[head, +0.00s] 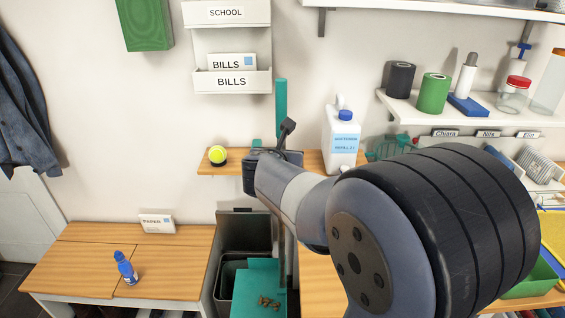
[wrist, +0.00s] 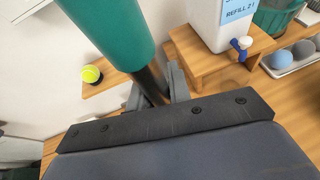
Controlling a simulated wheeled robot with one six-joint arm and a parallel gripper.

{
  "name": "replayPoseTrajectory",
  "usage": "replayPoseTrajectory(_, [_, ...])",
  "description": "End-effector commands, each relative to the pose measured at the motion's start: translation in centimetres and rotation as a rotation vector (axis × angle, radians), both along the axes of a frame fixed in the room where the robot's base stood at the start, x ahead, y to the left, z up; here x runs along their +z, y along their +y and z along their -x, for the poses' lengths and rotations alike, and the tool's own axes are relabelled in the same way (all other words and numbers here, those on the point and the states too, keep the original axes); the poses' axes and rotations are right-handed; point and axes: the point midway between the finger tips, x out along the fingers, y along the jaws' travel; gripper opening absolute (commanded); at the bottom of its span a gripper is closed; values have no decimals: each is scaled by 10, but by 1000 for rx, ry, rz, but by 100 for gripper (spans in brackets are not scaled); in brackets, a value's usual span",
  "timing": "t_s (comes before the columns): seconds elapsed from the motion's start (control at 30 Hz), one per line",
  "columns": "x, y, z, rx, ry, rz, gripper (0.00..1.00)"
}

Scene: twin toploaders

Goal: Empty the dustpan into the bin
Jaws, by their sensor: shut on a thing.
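The teal dustpan (head: 255,280) is a long-handled pan with several small brown bits (head: 269,302) lying on it. Its upright handle has a dark shaft and a teal grip (head: 281,105); the grip fills the upper part of the wrist view (wrist: 105,30). My gripper (head: 284,153) is shut on the dark shaft just below the grip, also seen in the wrist view (wrist: 153,90). The dark grey bin (head: 225,284) stands with its lid (head: 243,231) raised. The pan overlaps the bin's right part in the picture and looks level; its height over the rim cannot be told.
A wooden bench (head: 180,262) with a blue bottle (head: 125,267) stands left of the bin. A small wall shelf (head: 209,168) holds a yellow ball (head: 217,155). A white refill jug (head: 342,140) stands right of my gripper. My arm hides much of the right side.

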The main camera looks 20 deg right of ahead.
Motion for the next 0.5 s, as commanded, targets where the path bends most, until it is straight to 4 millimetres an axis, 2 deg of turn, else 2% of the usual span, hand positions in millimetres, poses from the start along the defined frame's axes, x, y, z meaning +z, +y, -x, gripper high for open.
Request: replayPoseTrajectory(0.5, [0,-23,-54,-1,-3,-1,0])
